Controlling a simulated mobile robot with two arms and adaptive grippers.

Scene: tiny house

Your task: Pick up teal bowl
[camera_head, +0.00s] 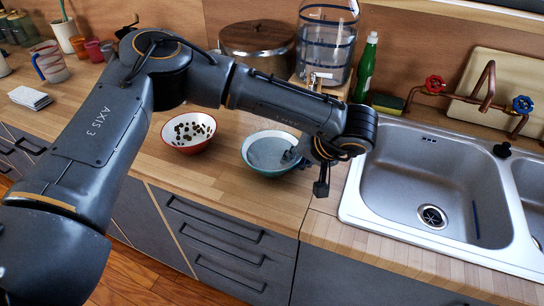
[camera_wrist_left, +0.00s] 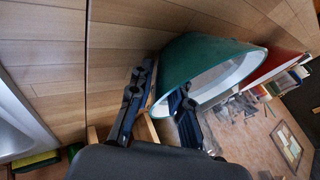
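The teal bowl (camera_head: 262,170) stands on the wooden counter, left of the sink, with a grey-blue inside. In the left wrist view the teal bowl (camera_wrist_left: 208,58) shows its green outer wall and pale inside. My left gripper (camera_head: 298,157) is at the bowl's right rim. In the left wrist view its fingers (camera_wrist_left: 160,88) are apart: one is outside the bowl, the other reaches inside past the rim. A gap shows between the outer finger and the wall. Whether the inner finger touches the bowl is unclear. My right gripper is in neither view.
A red bowl (camera_head: 188,148) with dark pieces in it stands just left of the teal bowl. The sink (camera_head: 420,170) is on the right. Behind are a lidded pot (camera_head: 258,50), a glass dispenser (camera_head: 326,48) and a green bottle (camera_head: 366,68). The counter's front strip is clear.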

